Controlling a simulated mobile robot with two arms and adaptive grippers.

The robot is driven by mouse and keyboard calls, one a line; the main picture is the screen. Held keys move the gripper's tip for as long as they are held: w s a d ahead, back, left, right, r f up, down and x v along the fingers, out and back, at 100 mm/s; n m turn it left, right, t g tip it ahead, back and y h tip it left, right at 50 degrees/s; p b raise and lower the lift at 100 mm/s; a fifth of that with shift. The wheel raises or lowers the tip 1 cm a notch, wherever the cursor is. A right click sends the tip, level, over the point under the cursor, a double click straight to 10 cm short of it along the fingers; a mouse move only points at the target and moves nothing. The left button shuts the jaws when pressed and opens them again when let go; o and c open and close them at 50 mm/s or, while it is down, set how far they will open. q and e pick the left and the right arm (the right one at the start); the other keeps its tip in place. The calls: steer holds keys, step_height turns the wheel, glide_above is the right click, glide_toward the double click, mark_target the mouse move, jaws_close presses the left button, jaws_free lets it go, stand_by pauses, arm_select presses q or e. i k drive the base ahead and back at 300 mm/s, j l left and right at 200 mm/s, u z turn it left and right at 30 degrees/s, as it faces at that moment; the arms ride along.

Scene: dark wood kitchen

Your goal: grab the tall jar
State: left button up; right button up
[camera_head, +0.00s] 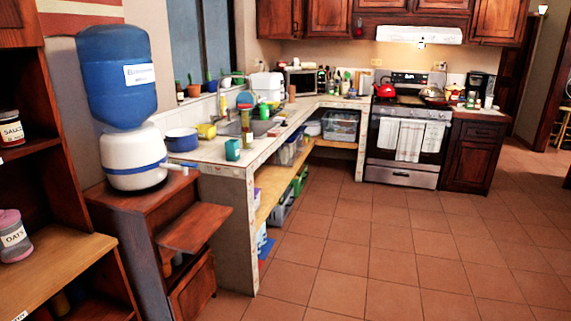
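A tall, narrow jar or bottle (247,128) with a reddish-brown top stands upright on the tiled counter, near the sink. A dark jar labelled like "SAUCE" (11,130) stands on the wooden shelf at the left edge. A grey jar labelled "OATS" with a pinkish lid (14,238) sits on a lower shelf, partly cut by the frame edge. I cannot tell which of these is the tall jar. Neither of my grippers is in view.
A blue water bottle on a white dispenser (132,155) stands on a wooden cabinet (130,207). A teal cup (232,150) and blue pot (181,140) are on the counter (212,157). The stove (405,150) is at the back. The tiled floor (390,260) is clear.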

mark_target(244, 115)
steer(key=i+l, duration=0.1)
steer(key=i, duration=2.5)
steer(key=j+u, duration=0.05)
steer(key=j, duration=0.05)
